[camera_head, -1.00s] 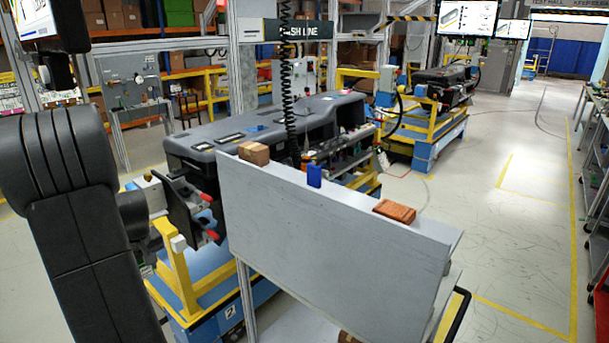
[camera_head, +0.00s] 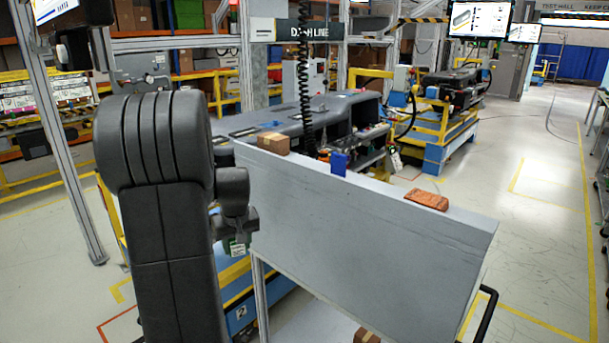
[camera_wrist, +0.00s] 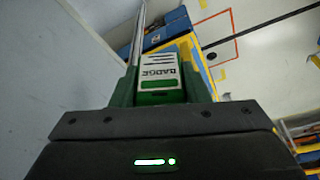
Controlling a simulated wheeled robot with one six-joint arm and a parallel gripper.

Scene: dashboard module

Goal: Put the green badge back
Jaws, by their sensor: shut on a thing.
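The green badge (camera_wrist: 160,68), a white card with the word BADGE and green parts, sits between the green fingers of my gripper (camera_wrist: 158,88) in the wrist view. The fingers are shut on it. In the head view, my gripper (camera_head: 236,238) hangs just left of the grey panel's left end, with the badge (camera_head: 237,249) small at its tip. The badge's back and the exact finger contact are hidden.
A grey panel (camera_head: 350,240) stands close on the right. On its top edge are a cardboard box (camera_head: 273,143), a blue block (camera_head: 339,163) and an orange-brown block (camera_head: 427,200). A dark dashboard (camera_head: 345,115) lies behind.

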